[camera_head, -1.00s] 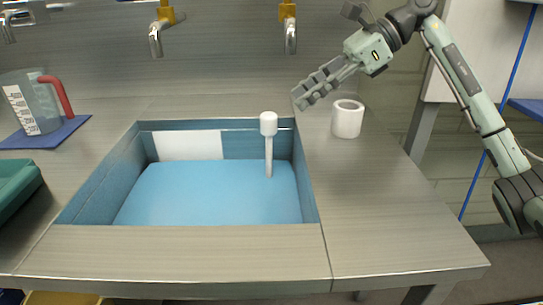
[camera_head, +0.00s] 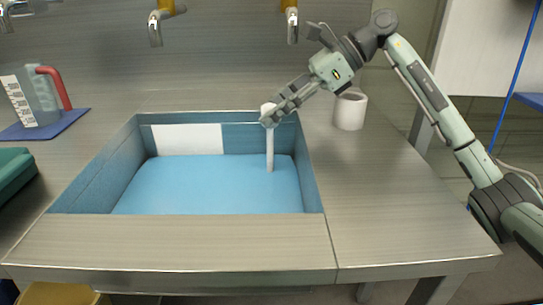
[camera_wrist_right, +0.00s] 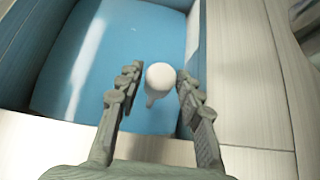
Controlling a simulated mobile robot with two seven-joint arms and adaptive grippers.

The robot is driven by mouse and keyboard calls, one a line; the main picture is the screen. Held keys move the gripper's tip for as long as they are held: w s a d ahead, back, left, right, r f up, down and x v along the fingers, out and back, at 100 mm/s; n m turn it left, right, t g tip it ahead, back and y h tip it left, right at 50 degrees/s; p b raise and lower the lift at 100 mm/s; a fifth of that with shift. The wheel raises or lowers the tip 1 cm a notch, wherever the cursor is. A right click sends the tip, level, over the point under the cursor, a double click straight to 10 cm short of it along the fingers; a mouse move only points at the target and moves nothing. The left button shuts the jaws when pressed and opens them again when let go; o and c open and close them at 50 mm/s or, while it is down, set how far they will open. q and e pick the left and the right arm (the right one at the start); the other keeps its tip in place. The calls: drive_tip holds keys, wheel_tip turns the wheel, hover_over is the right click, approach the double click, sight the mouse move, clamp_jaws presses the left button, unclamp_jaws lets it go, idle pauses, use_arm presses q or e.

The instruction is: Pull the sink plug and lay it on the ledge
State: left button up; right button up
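The sink plug is a white upright stick with a round knob (camera_wrist_right: 160,76) on top. Its shaft (camera_head: 270,152) stands in the blue water of the sink (camera_head: 215,186), near the right wall. My right gripper (camera_head: 270,118) is at the knob, partly covering it in the head view. In the right wrist view its fingers (camera_wrist_right: 155,90) are spread, with the knob between them and visible gaps on both sides. The ledge (camera_head: 170,240) is the bare steel counter around the basin. My left gripper is not in view.
A white cup (camera_head: 350,110) stands on the counter right of the sink, under my right arm. A measuring jug (camera_head: 38,98) on a blue mat (camera_head: 45,131) and a green tray (camera_head: 14,174) are at left. Taps (camera_head: 155,28) hang behind.

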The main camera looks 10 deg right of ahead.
clamp_jaws()
drive_tip(key=shift+r, duration=0.1)
drive_tip(key=shift+r, duration=0.1)
drive_tip(key=shift+r+p, duration=1.8)
drive_tip(key=shift+r, duration=0.75)
